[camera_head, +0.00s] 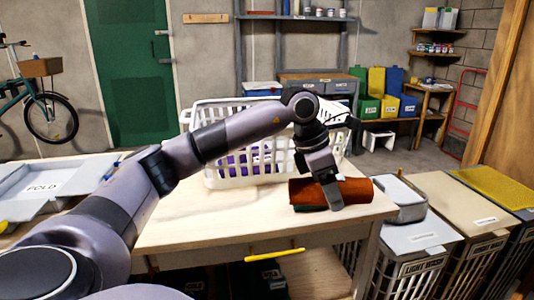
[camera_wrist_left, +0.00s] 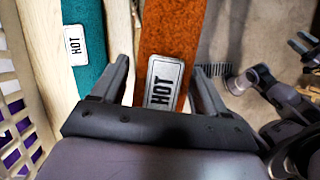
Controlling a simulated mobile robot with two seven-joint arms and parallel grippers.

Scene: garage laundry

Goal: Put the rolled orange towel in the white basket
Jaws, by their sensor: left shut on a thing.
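The rolled orange towel (camera_head: 357,191) is at the right end of the table, to the right of the white basket. My left gripper (camera_head: 330,196) reaches down over it and is shut on it. In the left wrist view the orange towel (camera_wrist_left: 172,32), with a HOT label, lies between the two fingers (camera_wrist_left: 157,88). I cannot tell whether it touches the table. A rolled teal towel (camera_wrist_left: 87,35), also labelled HOT, lies beside it; its green edge shows under the orange one. The white basket (camera_head: 213,178) stands upright, with purple cloth inside.
The table (camera_head: 190,229) is bare in front of the basket. A grey tray marked FOLD (camera_head: 45,188) is at the left. Lidded bins (camera_head: 422,238) and a small grey container (camera_head: 402,198) stand right of the table. A yellow handle (camera_head: 275,254) shows at the table's front.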

